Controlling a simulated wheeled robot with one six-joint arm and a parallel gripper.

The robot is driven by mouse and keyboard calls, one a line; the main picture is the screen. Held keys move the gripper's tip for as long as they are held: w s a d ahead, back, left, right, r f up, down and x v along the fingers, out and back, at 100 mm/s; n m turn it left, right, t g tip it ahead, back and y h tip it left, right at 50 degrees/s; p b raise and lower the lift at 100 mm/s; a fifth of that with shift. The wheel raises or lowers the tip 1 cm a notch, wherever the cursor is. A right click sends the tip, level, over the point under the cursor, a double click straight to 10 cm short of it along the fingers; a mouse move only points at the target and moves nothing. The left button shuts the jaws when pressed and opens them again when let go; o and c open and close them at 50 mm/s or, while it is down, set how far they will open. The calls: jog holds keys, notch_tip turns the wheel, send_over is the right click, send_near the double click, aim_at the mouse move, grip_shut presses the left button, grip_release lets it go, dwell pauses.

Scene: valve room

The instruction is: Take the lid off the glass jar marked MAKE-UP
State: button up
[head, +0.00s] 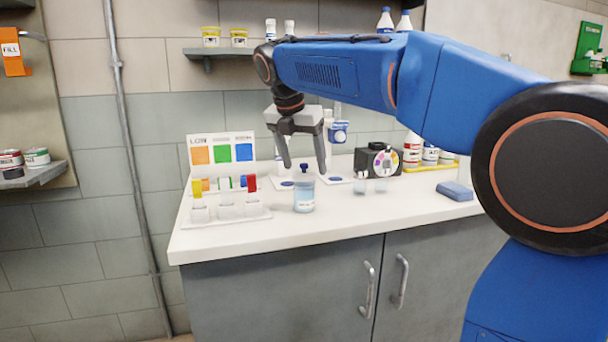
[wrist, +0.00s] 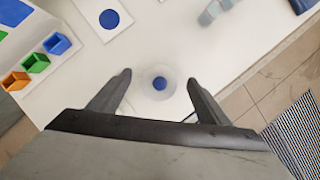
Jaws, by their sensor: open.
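The glass jar (head: 304,195) stands upright on the white counter near its front edge. It has a blue lid with a small knob (head: 304,169) on top; any lettering on the jar is too small to read. In the wrist view I look down on the jar as a pale round shape with the blue knob (wrist: 160,84) at its middle. My gripper (head: 306,170) points down above the jar, open and empty. In the wrist view its fingertips (wrist: 159,76) lie to the left and right of the knob, apart from it.
A white rack (head: 228,210) with coloured vials stands left of the jar, before a colour chart (head: 222,152). Small clear cups (head: 360,185), a black device (head: 376,163) and a blue block (head: 455,191) stand to the right. White cards with blue discs lie behind.

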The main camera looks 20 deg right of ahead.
jog(key=shift+w+d+f, duration=0.15)
jog(key=shift+f, duration=0.35)
jog(key=c, duration=1.1)
